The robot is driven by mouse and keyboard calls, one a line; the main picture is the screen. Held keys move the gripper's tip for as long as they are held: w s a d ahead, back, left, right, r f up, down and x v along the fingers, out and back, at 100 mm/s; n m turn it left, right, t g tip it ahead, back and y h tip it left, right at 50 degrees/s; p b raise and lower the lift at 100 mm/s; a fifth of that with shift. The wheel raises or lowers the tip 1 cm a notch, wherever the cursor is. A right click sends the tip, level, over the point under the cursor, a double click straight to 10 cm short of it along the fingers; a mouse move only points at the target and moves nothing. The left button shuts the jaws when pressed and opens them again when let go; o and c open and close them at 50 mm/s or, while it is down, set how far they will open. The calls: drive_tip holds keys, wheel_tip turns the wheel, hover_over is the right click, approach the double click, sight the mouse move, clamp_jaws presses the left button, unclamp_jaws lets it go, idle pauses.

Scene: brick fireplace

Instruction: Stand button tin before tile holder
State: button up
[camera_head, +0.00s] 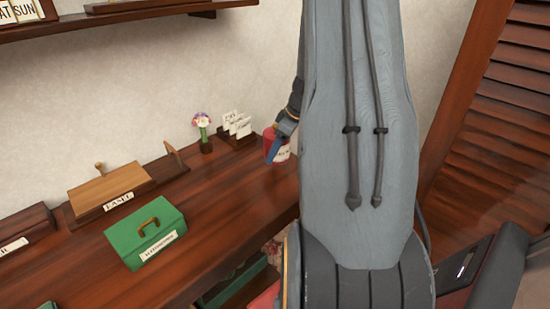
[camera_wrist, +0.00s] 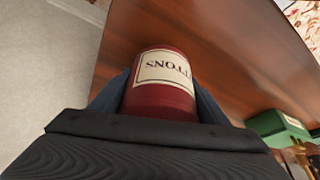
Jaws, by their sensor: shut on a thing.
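The button tin (camera_head: 270,147) is dark red with a cream label, at the right of the wooden counter. In the wrist view the tin (camera_wrist: 160,100) stands between the two blue-grey fingers, its label reading upside down as "...TTONS". My gripper (camera_head: 281,146) is shut on the tin; my arm hides its right side. Whether the tin's base touches the counter I cannot tell. A small dark wooden rack with several white tiles (camera_head: 237,127), seemingly the tile holder, stands just left of and behind the tin, by the wall.
A flower in a small pot (camera_head: 204,136) stands left of the rack. The counter in front of the rack is clear. A louvred shutter (camera_head: 495,110) stands right.

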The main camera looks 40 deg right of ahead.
drive_tip(key=shift+f+p, duration=0.4)
drive_tip(key=shift+f, duration=1.7)
drive_tip(key=shift+f, duration=0.1)
drive_tip(key=o, duration=1.2)
drive_tip(key=shift+o, duration=0.2)
drive_tip(key=shift+r, duration=0.35)
drive_tip(key=b+v, duration=0.2)
drive_tip(key=v, duration=0.9)
drive_tip(key=shift+s+r+b, duration=0.2)
drive_tip(key=shift+b, duration=0.1)
drive_tip(key=shift+d, duration=0.1)
